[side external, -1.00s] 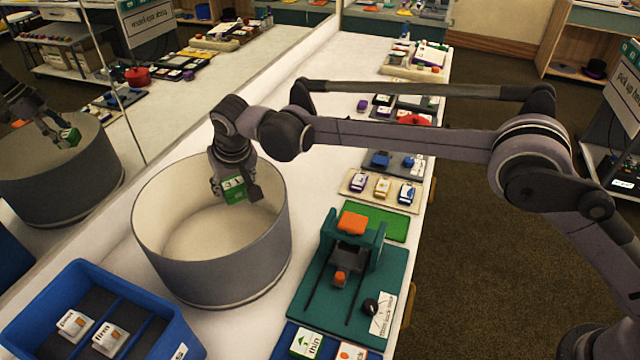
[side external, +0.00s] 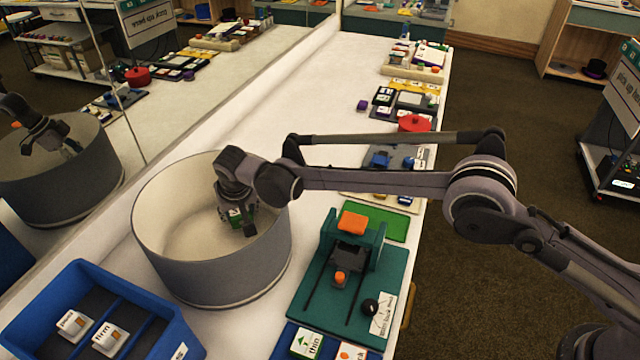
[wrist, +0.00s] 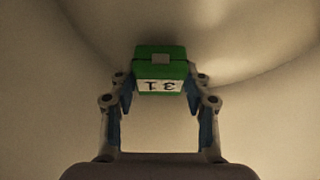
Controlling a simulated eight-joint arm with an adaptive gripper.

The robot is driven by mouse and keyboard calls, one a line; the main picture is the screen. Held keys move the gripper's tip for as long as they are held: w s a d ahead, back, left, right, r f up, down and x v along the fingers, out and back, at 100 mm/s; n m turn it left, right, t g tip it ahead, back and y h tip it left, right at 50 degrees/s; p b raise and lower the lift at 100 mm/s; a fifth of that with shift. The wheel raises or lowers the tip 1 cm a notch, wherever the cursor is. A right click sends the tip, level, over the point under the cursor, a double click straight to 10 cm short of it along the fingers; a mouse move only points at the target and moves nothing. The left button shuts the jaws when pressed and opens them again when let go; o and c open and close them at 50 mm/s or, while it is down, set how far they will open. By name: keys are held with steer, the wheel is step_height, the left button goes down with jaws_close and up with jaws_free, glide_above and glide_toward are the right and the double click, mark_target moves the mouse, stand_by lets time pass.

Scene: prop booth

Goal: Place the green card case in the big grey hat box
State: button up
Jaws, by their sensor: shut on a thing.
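The big grey hat box (side external: 205,268) stands open on the white table, a round drum with a pale inside. My gripper (side external: 240,222) reaches down inside it, below the rim and toward its right side. It is shut on the green card case (side external: 235,216), a small green box with a white marked label. In the wrist view the green card case (wrist: 160,66) sits between the two fingertips (wrist: 160,82), with the pale inside of the hat box (wrist: 50,110) around it. I cannot tell whether the case touches the floor of the box.
A blue divided tray (side external: 170,335) with white blocks is at front left. A teal device (side external: 310,270) with orange parts stands right of the box. A mirror (side external: 170,90) runs along the left. Several small items line the table's right edge.

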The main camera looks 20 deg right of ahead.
steer(key=shift+f, duration=0.65)
steer(key=shift+f, duration=0.1)
steer(key=o, duration=1.1)
steer(key=v, duration=1.2)
